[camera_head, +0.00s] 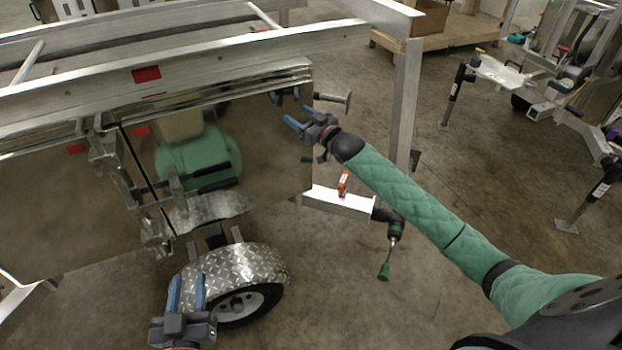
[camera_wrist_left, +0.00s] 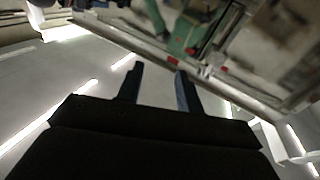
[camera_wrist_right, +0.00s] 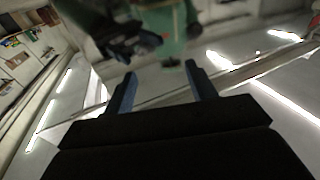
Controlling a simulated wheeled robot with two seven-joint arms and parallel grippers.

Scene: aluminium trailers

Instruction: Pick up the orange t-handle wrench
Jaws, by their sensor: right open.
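A small orange-red object (camera_head: 343,182) sits on the pale metal beam at the trailer's right end in the head view. It is too small to tell for certain whether it is the orange t-handle wrench. My right gripper (camera_head: 293,116) is open and empty, above and left of this object, near the trailer's shiny side. Its parted blue fingers also show in the right wrist view (camera_wrist_right: 160,85). My left gripper (camera_head: 187,283) is open and empty, low in the head view beside the wheel. Its parted fingers show in the left wrist view (camera_wrist_left: 160,82).
The shiny trailer side (camera_head: 60,210) fills the left and mirrors my body. A diamond-plate fender (camera_head: 250,263) covers the wheel. A beam (camera_head: 335,200) and a post (camera_head: 404,100) stand near my right arm.

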